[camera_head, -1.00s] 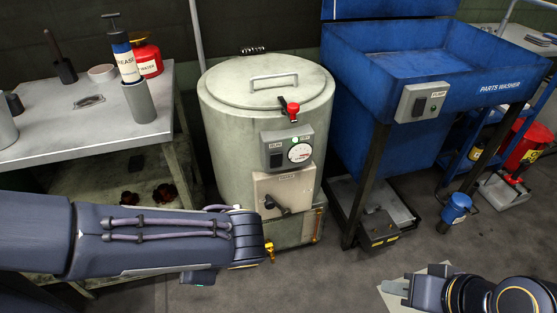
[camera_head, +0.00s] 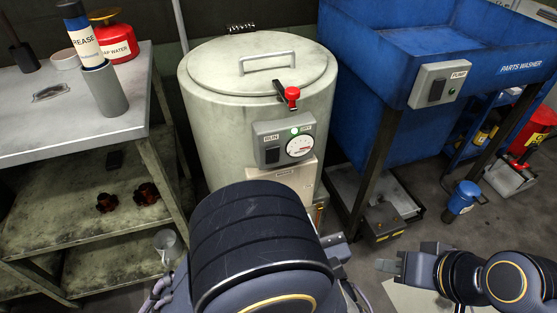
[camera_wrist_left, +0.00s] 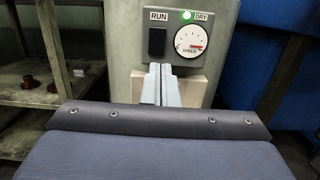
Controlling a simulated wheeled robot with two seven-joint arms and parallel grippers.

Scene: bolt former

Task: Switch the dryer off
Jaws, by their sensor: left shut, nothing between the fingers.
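The dryer is a pale grey-green drum (camera_head: 205,125) with a round lid and a red-knobbed catch (camera_head: 291,94). In the left wrist view the RUN switch (camera_wrist_left: 157,42) and dial (camera_wrist_left: 189,43) are plain to see. My left gripper (camera_wrist_left: 161,72) is shut and empty, its tips just below the switch; contact cannot be told. In the head view my left arm hides it. My right gripper (camera_head: 388,264) is low at the right, its jaws unclear.
A bench (camera_head: 80,150) with a grease tube (camera_head: 87,45) and a red can (camera_head: 113,38) stands left. The blue parts washer (camera_head: 365,100), with its own switch box (camera_head: 438,85), stands right.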

